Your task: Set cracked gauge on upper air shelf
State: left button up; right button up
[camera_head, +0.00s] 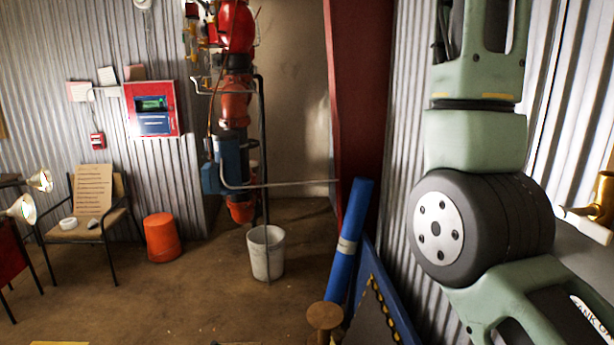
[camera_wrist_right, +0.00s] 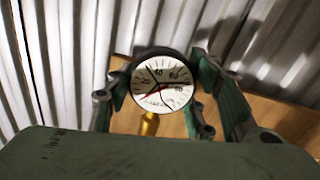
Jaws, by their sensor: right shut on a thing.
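The gauge (camera_wrist_right: 163,84) has a round white dial, black numbers, a red needle and a dark rim. Dark crooked lines cross its face, and a brass stem (camera_wrist_right: 149,124) extends below it. My right gripper (camera_wrist_right: 160,78) is shut on the gauge, with one green finger on each side, in the right wrist view. The dial faces the wrist camera. In the head view my right arm fills the right side, but its gripper and the gauge are out of frame. My left gripper is in neither view. I cannot identify the upper air shelf with certainty.
A brown wooden surface (camera_wrist_right: 275,113) lies behind the gauge, against corrugated metal. A brass fitting (camera_head: 602,200) shows at the head view's right edge. A blue cylinder (camera_head: 350,240), white bucket (camera_head: 266,254), orange bucket (camera_head: 161,238) and chair (camera_head: 62,222) stand around open floor.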

notch_tip(320, 180, down, 23)
jog(key=shift+r+b, duration=0.2)
jog(key=shift+b, duration=0.25)
dwell(0.5)
